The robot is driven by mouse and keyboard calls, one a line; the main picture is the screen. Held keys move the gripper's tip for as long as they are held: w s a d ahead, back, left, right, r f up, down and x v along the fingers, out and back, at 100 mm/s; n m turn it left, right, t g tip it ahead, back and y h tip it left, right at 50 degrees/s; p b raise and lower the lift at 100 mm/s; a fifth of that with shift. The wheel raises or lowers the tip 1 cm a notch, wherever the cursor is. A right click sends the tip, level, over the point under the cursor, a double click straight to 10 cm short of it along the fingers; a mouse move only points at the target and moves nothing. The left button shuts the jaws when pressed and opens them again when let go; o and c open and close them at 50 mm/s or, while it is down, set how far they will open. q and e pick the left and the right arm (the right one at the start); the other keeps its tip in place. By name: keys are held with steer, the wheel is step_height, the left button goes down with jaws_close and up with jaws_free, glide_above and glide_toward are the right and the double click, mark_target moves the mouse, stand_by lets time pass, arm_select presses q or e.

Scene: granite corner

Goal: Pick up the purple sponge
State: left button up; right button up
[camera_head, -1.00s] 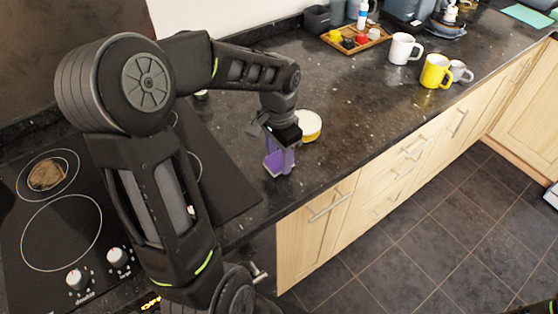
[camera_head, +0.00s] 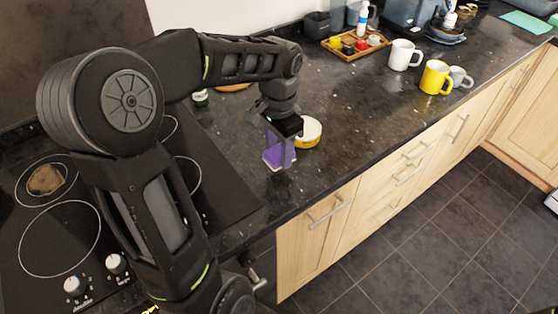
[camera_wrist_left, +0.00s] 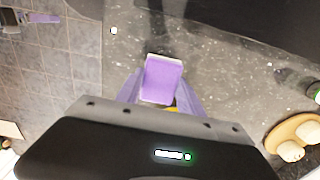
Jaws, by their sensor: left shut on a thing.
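The purple sponge (camera_head: 272,156) is between the fingers of my left gripper (camera_head: 281,154) in the head view, over the dark worktop beside the hob. My left gripper points down and is shut on the sponge. In the left wrist view the sponge (camera_wrist_left: 161,79) shows as a purple block with a pale edge, between the two purple fingers (camera_wrist_left: 160,95). I cannot tell exactly how high it is above the worktop. My right gripper is not clearly in view; a purple-fingered part (camera_wrist_left: 42,18) shows at the top left of the wrist view.
A black hob (camera_head: 60,235) lies to the left. A white mug (camera_head: 402,54), a yellow mug (camera_head: 434,77) and a wooden tray (camera_head: 338,50) stand farther right. Worktop in between is clear.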

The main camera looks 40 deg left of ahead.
mark_target(279, 152)
arm_select(q)
step_height(279, 152, up, 6)
steer(key=shift+f, duration=0.2)
stand_by(0.8)
